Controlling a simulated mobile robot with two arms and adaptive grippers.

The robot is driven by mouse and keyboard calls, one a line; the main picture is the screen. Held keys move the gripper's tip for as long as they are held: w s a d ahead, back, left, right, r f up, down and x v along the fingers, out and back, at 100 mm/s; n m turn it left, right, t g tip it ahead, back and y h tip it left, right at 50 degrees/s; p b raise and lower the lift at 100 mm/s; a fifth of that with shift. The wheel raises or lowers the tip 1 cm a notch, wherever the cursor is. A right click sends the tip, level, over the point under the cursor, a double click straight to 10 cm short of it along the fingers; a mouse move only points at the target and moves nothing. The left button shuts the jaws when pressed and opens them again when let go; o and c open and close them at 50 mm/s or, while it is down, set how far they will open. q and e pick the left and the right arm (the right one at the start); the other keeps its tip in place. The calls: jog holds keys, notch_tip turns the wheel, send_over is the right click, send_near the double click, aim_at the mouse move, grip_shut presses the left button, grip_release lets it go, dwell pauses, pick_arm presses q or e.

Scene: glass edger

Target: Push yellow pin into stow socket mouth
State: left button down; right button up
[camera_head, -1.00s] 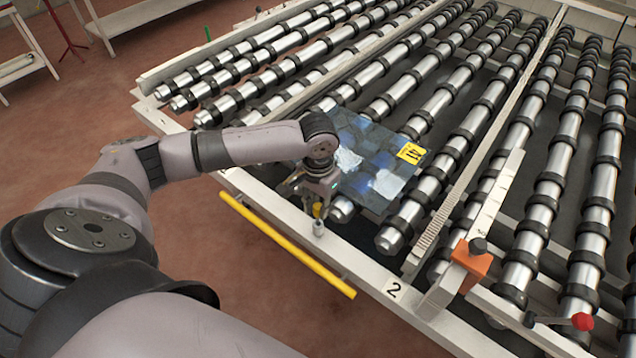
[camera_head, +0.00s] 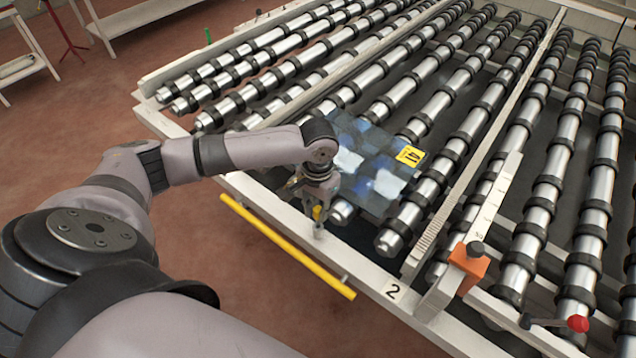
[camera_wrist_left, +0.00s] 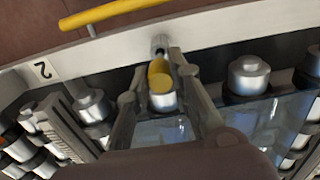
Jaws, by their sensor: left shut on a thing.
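The yellow pin (camera_head: 317,213) is upright or nearly so at the rail along the front of the roller table. In the wrist view the yellow pin (camera_wrist_left: 160,78) has a rounded yellow head and sits between the two fingers. My left gripper (camera_head: 318,208), also in the wrist view (camera_wrist_left: 155,82), is shut on it. The stow socket (camera_head: 319,231) is a small grey metal piece on the rail, directly below the pin; in the wrist view the socket (camera_wrist_left: 160,43) shows just beyond it. The fingers partly hide the pin, and I cannot tell how deep its tip is. My right gripper is not in view.
A glass sheet (camera_head: 372,165) with a yellow tag (camera_head: 410,156) lies on the rollers beside the gripper. A yellow bar (camera_head: 285,245) runs along the table's outer side. An orange block (camera_head: 468,268) stands on the rail at right.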

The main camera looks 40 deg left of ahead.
aim_at(318, 218)
pick_arm(q)
jog(key=shift+f+b, duration=0.6)
jog(key=shift+f, duration=1.6)
jog(key=c, duration=1.4)
grip_release()
jog(key=shift+o, duration=0.2)
jog(key=shift+r, duration=0.2)
notch_tip(318, 218, up, 12)
jog(key=shift+f, duration=0.2)
